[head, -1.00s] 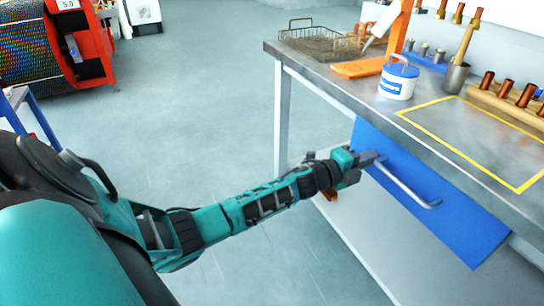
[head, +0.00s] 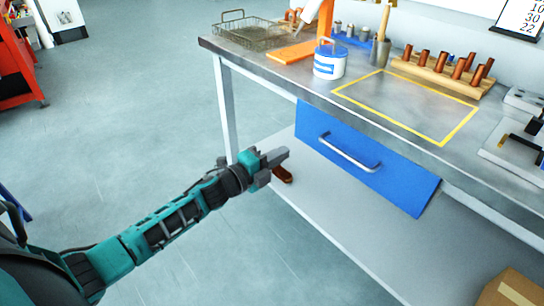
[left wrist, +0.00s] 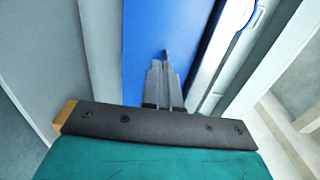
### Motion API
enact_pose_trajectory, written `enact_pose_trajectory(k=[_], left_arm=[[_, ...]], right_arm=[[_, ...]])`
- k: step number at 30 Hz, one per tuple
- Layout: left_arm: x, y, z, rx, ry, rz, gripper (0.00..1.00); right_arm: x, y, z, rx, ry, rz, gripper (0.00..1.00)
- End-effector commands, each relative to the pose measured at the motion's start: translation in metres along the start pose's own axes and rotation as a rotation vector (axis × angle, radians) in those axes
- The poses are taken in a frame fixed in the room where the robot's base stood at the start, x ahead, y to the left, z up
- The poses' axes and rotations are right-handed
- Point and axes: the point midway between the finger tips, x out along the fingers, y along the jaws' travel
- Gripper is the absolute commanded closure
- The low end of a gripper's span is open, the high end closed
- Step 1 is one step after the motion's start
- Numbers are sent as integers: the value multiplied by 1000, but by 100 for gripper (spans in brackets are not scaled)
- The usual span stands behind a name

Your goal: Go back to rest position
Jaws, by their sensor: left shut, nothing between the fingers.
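My left gripper (head: 283,156) is shut and empty in the head view, left of the blue drawer (head: 395,180) and apart from its silver handle (head: 350,154). The drawer sits under the metal workbench top, and its front looks closed or nearly so. In the left wrist view the shut fingers (left wrist: 165,60) point toward a blue surface (left wrist: 140,30), with a pale metal edge on the right. My right gripper is not in view.
The workbench (head: 300,75) carries a wire basket (head: 250,35), a white and blue pot (head: 330,60), a wooden rack of copper pieces (head: 440,72) and a yellow outlined area. A lower shelf holds a cardboard box (head: 512,290). Open floor lies left.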

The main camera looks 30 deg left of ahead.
Motion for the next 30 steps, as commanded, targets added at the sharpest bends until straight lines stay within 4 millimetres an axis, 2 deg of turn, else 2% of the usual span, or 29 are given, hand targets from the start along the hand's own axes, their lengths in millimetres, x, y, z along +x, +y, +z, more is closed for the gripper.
enact_pose_trajectory(k=[4, 12, 16, 19, 21, 27, 30], left_arm=[[-14, 0, 0, 0, 1, 1, 100], [-20, 0, -1, -3, 1, 0, 100], [-30, 4, -15, -121, -28, 25, 100], [-51, 12, -41, -366, -96, 76, 100], [-74, 19, -65, -593, -170, 127, 100], [-144, 35, -131, -1193, -413, 275, 100], [-170, 38, -155, -1391, -509, 327, 100]], right_arm=[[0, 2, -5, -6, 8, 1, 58], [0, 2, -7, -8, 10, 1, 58], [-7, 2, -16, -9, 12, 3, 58], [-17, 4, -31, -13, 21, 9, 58], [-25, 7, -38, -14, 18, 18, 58], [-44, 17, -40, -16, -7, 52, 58], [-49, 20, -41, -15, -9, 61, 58]])
